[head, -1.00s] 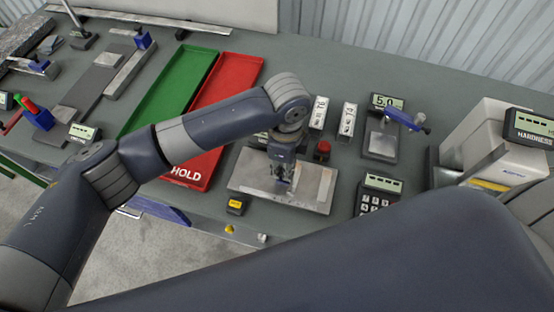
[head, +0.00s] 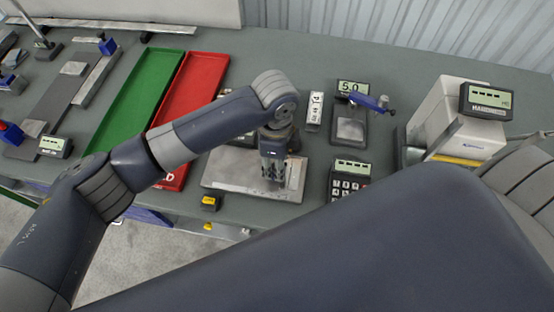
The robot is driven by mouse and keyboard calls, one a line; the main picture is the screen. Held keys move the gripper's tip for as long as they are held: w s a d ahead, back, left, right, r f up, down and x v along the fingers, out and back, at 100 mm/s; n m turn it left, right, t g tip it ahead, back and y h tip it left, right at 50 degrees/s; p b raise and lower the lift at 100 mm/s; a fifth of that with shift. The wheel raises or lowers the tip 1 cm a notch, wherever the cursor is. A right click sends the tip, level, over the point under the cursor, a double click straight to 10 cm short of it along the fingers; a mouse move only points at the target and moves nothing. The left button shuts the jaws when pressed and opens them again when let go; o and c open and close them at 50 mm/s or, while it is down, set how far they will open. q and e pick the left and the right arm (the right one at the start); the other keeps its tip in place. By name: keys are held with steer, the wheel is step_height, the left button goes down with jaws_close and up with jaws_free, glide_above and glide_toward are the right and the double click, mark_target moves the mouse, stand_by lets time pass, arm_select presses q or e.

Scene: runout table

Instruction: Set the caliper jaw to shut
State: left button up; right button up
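I cannot tell for certain which thing is the caliper. A measuring device with a blue clamp-like part (head: 372,103) and a display (head: 353,87) reading 5.0 stands at the back right of the bench. My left gripper (head: 273,180) points down over a flat metal plate (head: 225,172). Its fingers are small and dark here, and whether they are parted or touch something is unclear. My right arm crosses the foreground, and its gripper is out of view.
Green (head: 135,100) and red (head: 190,90) trays lie left of the gripper. A keypad unit (head: 348,180) stands right of the plate, and a grey hardness tester (head: 450,120) further right. A small display box (head: 54,146) sits at the far left. Bare bench lies along the back.

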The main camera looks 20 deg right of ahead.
arm_select(q)
step_height(320, 180, up, 12)
steer(key=shift+s+d, duration=0.2)
arm_select(e)
steer(key=shift+w+a, duration=0.3)
steer(key=shift+a, duration=0.05)
